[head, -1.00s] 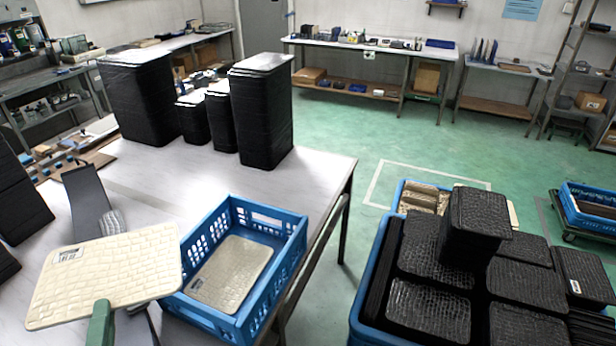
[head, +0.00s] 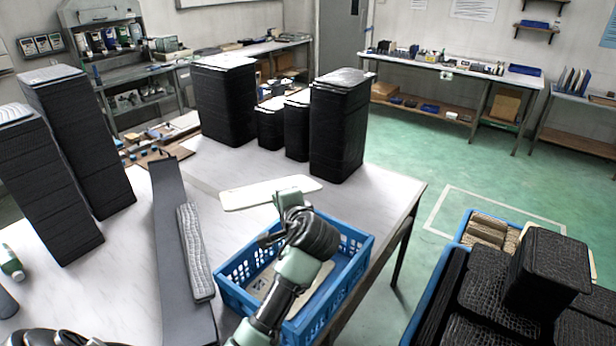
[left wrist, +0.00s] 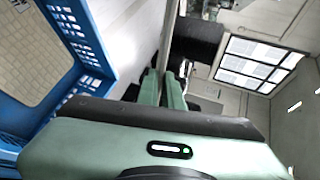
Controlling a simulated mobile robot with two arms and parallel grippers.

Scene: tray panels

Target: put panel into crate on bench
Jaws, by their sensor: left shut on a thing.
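The blue crate (head: 350,250) stands at the right front of the white bench (head: 390,190). A cream panel (head: 318,278) lies in it, partly hidden by my left arm; in the left wrist view the crate (left wrist: 95,45) and this panel (left wrist: 30,50) show at the left. My left gripper (head: 288,188) reaches over the crate and is shut on another cream panel (head: 247,196). That panel is nearly flat, seen at a low angle, above the bench at the crate's far side. In the left wrist view the fingers (left wrist: 163,90) are close together.
Tall black stacks (head: 340,125) stand behind the crate, and more (head: 80,140) at the left. A dark grey strip (head: 175,250) with a grey textured piece (head: 194,250) lies left of the crate. A blue bin of black panels (head: 440,290) stands at the lower right.

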